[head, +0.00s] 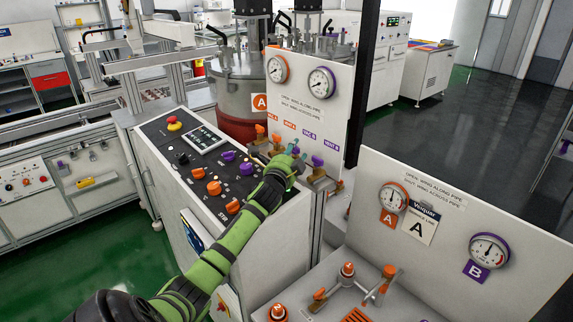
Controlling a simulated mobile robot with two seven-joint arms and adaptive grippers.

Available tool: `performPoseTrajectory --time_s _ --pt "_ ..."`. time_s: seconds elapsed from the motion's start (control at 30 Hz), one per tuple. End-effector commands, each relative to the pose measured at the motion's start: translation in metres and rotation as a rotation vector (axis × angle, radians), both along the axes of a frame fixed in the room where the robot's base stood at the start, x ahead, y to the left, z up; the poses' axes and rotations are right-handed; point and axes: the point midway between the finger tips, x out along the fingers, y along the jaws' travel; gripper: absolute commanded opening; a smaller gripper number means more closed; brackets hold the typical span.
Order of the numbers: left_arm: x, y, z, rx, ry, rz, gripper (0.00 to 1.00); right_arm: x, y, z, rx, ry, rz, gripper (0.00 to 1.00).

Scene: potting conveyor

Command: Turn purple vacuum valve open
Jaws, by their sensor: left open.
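A white upright panel carries a row of small wing valves under orange and purple labels. Two have orange handles (260,130) at the left. A purple-handled valve (317,161) is at the right end of the row, below the last purple label. Another small purple handle (295,149) shows just beside my gripper, partly hidden. My left gripper (291,161) reaches in from the lower left and is open at the purple valves. I cannot tell whether its fingers touch a handle. My right gripper is not in view.
A control console (190,150) with orange and purple knobs lies under my left arm. Two gauges (321,82) sit above the valves. A dark vertical post (364,80) stands right of the panel. A second gauge panel (440,225) with orange valves is at the lower right.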

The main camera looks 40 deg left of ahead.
Motion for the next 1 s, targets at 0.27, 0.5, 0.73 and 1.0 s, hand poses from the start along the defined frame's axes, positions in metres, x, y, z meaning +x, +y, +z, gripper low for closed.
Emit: performPoseTrajectory --time_s 0.27,0.5,0.73,1.0 --pt "-0.045 -0.021 -0.001 0.0 0.001 -0.002 0.46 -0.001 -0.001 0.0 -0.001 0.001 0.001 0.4" --pt "-0.082 -0.038 0.0 0.001 -0.002 -0.001 0.46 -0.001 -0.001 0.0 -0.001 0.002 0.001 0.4" --pt "-0.098 -0.044 0.001 0.001 -0.003 0.001 0.46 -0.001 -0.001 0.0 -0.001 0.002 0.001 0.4" --pt "-0.098 -0.044 0.001 0.002 -0.004 0.001 0.46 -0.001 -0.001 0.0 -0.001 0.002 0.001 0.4"
